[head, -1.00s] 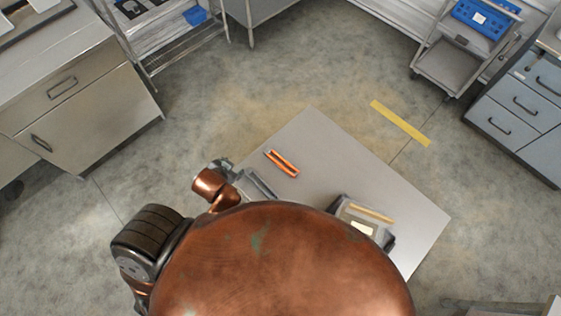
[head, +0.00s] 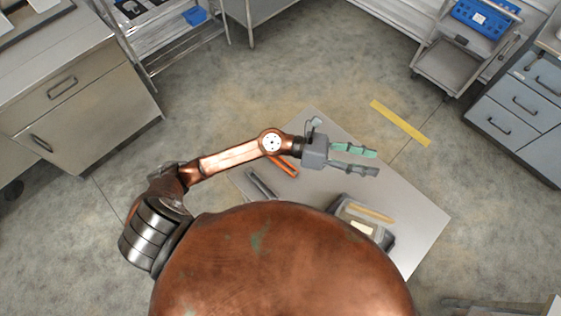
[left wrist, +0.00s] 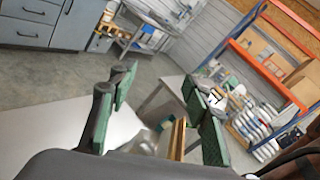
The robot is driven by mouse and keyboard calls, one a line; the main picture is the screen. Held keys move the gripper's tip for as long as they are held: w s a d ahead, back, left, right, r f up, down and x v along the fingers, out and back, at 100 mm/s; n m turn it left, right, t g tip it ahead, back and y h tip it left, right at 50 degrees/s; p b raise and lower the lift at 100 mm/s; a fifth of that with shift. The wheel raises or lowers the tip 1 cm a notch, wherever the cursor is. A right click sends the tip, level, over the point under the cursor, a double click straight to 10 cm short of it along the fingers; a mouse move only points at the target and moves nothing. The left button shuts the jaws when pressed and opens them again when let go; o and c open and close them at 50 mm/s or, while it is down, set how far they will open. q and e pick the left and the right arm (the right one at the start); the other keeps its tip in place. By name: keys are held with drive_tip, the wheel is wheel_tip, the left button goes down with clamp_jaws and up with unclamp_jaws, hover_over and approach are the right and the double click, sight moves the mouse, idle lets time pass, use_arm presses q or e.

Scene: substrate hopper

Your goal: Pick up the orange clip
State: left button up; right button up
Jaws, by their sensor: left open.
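The orange clip (head: 286,168) lies on the light grey table top (head: 420,212), near its far left edge. It is a thin orange bar, partly covered by my left arm in the head view. My left gripper (head: 376,162) is open and empty, held over the table to the right of the clip, with its fingers pointing right. Its spread fingers also show in the left wrist view (left wrist: 158,92). I cannot make out the clip in the left wrist view. My right gripper is not in view.
A grey bar (head: 262,186) lies left on the table. A grey tray (head: 385,241) holding a tan stick is near the table's right front. Around the table is open floor with a yellow strip (head: 400,123); cabinets (head: 85,100) and a trolley (head: 447,68) stand farther off.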

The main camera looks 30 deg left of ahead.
use_arm(q)
wheel_tip(320, 180, down, 6)
drive_tip(key=s+m+g+y, duration=0.2)
drive_tip(key=m+y, duration=0.1)
drive_tip(key=m, duration=0.1)
drive_tip(key=m+g+y, duration=0.2)
drive_tip(key=m+y, duration=0.5)
drive_tip(key=y, duration=0.7)
approach(282, 164)
drive_tip(key=shift+d+f, duration=0.25)
drive_tip(key=shift+d, duration=0.15)
drive_tip(key=shift+a+f, duration=0.2)
drive_tip(key=shift+f, duration=1.3)
drive_tip(key=shift+a+f, duration=0.2)
drive_tip(key=shift+f, duration=1.35)
drive_tip(key=shift+c, duration=0.5)
drive_tip(key=c, duration=1.1)
